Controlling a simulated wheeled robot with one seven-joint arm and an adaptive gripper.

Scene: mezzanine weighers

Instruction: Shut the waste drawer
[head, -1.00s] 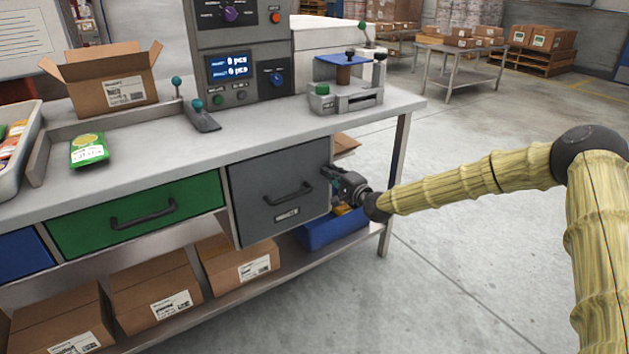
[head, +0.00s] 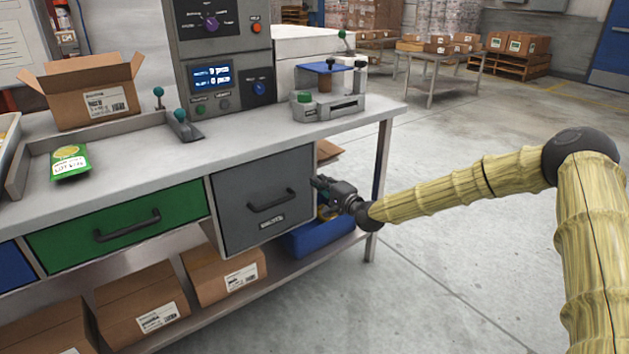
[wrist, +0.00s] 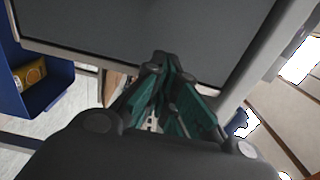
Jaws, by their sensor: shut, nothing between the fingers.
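The grey drawer front (head: 262,205), with a dark bar handle (head: 272,199) and a small label below it, sits under the bench top, right of the green drawer (head: 120,222). I take it as the waste drawer; its label is too small to read surely. It looks nearly in line with the green drawer, but I cannot tell whether a gap remains. My gripper (head: 316,184) is at the right edge of the grey front, shut and empty. In the wrist view, its teal fingers (wrist: 164,62) meet at a grey panel (wrist: 150,30); contact is unclear.
A blue bin (head: 310,238) stands on the lower shelf below my gripper, and it shows in the wrist view (wrist: 45,95). Cardboard boxes (head: 140,305) fill the shelf to the left. The bench leg (head: 378,185) is close behind my wrist.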

